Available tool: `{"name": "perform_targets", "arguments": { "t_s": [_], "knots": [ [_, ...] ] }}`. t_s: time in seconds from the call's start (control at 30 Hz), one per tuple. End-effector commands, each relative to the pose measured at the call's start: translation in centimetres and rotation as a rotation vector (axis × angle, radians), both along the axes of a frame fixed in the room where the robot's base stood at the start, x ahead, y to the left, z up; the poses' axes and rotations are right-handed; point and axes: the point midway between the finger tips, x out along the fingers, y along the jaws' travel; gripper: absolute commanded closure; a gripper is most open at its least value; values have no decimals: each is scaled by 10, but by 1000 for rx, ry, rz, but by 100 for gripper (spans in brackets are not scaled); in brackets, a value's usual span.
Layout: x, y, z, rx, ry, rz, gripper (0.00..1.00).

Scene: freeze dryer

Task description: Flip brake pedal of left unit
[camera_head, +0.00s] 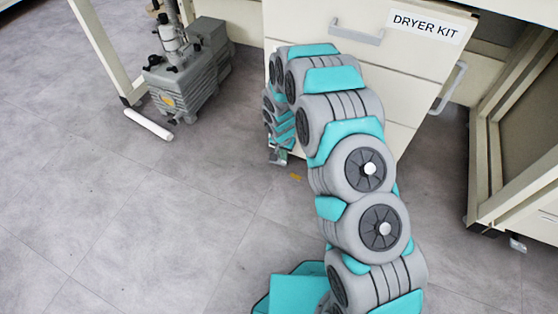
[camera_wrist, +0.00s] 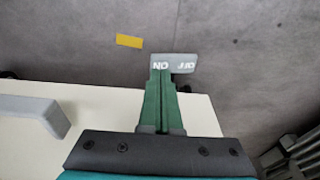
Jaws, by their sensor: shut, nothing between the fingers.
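The brake pedal (camera_wrist: 184,63) is a small grey plate marked ON and OFF, low at the cabinet's edge over the floor. My gripper (camera_wrist: 160,74) has its green fingers together with nothing between them. Its tips are at the ON half of the pedal in the wrist view and overlap its near edge; I cannot tell whether they touch. The pedal's tilt is unclear. The cream drawer cabinet (camera_head: 400,60) labelled DRYER KIT stands behind my arm, and its front also shows in the wrist view (camera_wrist: 100,108). In the head view my arm hides part of the cabinet's lower left.
A grey pump (camera_head: 188,80) stands on the floor at the left, near a white table leg (camera_head: 100,45). An open-framed cabinet (camera_head: 520,140) on casters stands at the right. A yellow floor mark (camera_wrist: 129,41) lies near the pedal. The floor at front left is clear.

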Motion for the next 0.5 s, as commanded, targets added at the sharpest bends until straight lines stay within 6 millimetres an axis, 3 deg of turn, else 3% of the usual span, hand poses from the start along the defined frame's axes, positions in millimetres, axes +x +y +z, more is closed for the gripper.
{"name": "perform_targets", "arguments": {
  "t_s": [0.5],
  "knots": [
    [0, 0, -5, 0, 0, 0, 100]
  ]
}}
